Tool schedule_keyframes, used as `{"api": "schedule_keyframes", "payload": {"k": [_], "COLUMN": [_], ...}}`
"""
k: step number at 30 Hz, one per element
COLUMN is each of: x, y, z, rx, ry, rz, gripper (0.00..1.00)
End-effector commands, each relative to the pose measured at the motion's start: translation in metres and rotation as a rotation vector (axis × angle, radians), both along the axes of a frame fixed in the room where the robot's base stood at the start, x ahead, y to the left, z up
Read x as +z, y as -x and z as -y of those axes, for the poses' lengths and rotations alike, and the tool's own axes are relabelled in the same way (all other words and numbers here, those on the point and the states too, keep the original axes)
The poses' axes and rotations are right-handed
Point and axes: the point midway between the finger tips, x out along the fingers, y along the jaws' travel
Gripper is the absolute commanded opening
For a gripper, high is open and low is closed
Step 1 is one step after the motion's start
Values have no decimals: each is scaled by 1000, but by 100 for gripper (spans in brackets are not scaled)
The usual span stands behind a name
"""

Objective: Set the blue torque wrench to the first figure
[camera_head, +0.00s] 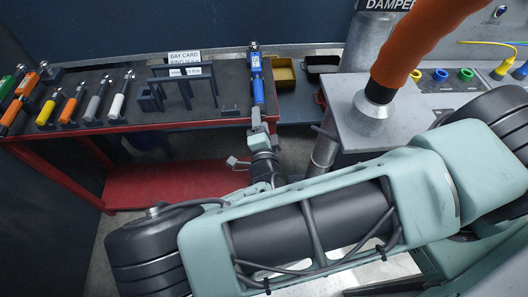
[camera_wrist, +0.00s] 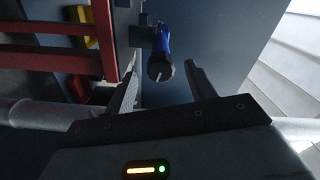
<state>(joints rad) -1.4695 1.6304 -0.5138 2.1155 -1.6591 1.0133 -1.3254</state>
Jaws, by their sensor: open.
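The blue torque wrench (camera_head: 257,72) lies at the right end of the bench in the head view, its handle pointing toward my arm. In the wrist view the blue wrench (camera_wrist: 163,43) shows end-on, with a dark round end cap. My gripper (camera_wrist: 161,67) is open, with one finger on each side of the handle end and a visible gap to each. In the head view my gripper (camera_head: 257,120) is just in front of the handle's end. The bay card (camera_head: 184,57) stands at the back of the bench; its figures are too small to read.
The dark-topped bench (camera_head: 190,105) has a red frame. Several coloured tools lie at its left, including a white-handled one (camera_head: 119,100). A dark stand (camera_head: 183,85) is left of the wrench. A yellow bin (camera_head: 283,72) and a grey cabinet (camera_head: 360,125) are to the right.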

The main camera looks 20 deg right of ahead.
Motion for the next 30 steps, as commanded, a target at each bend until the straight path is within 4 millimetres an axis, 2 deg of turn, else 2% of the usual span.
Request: {"api": "schedule_keyframes", "payload": {"k": [9,15,21,30], "x": [0,0,-1,0], "y": [73,110,129,132], "z": [-25,-36,-42,-43], "rx": [3,1,0,0], "ry": [-3,-2,-2,0], "rz": [-2,-2,-2,-1], "gripper": [55,55,55,55]}}
